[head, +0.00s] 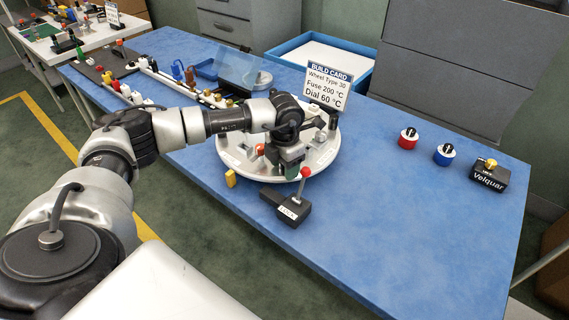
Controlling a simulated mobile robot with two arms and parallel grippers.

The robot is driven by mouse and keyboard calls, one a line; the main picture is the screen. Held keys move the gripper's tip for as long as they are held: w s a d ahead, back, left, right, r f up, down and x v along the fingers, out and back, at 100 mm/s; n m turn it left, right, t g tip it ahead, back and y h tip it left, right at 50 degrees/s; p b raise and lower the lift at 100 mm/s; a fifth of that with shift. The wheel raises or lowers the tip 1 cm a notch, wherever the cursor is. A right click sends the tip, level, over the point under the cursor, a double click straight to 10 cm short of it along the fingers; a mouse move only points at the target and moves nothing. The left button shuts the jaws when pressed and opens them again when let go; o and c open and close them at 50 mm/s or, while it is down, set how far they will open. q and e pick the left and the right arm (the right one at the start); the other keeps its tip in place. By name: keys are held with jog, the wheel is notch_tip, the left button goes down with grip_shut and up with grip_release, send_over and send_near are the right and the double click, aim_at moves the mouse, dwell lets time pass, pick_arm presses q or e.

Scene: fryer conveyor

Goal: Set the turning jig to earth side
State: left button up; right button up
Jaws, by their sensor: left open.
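The turning jig is a white round disc (240,168) on the blue table, with small text on its rim that I cannot read. I cannot tell which side it is set to. My left gripper (281,168) is open above the disc's near part, and the arm hides much of the disc's middle. Small parts, among them a green piece and a red-orange one, show around the fingers. I cannot tell whether the fingers touch anything. A black lever box (294,211) with a white label and a red ball knob (305,172) stands at the disc's near edge. My right gripper is not in view.
A build card (325,86) stands behind the disc. A red dial (408,138), a blue dial (444,154) and a black Velquar box (489,176) stand at the right. The table's near right is clear.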

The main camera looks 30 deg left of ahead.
pick_arm(q)
grip_shut()
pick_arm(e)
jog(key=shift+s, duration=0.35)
pick_arm(q)
jog(key=shift+w+d, duration=0.1)
